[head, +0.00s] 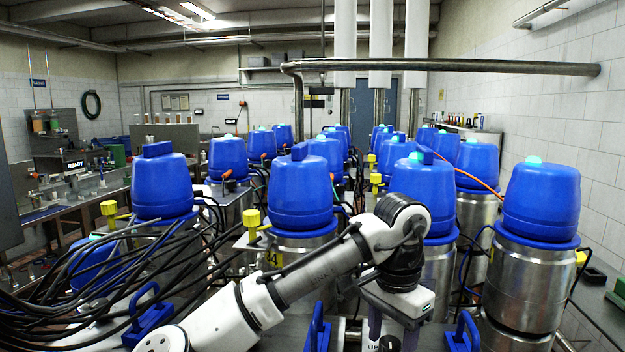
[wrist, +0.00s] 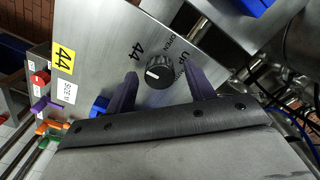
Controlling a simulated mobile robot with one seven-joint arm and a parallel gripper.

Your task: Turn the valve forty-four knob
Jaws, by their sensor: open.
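The valve forty-four knob (wrist: 159,71) is a round black knob with a white pointer line, on a steel panel (wrist: 105,25) in the wrist view. "44" is printed beside it, and "UP" and "OPEN" are lettered on its other side. My gripper (wrist: 162,82) is open, with one purple finger on each side of the knob. I cannot tell whether either finger touches it. In the head view my gripper (head: 388,335) points down at the bottom of the picture, and the knob cannot be made out there.
A yellow "44" label (wrist: 64,58) is on the panel's left. Coloured valve handles (wrist: 42,105) stand at the far left. Several blue-capped steel vessels, such as one near the middle (head: 300,192), crowd the room. Black cables (head: 130,265) run across the left. A blue handle (head: 462,330) is right of my gripper.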

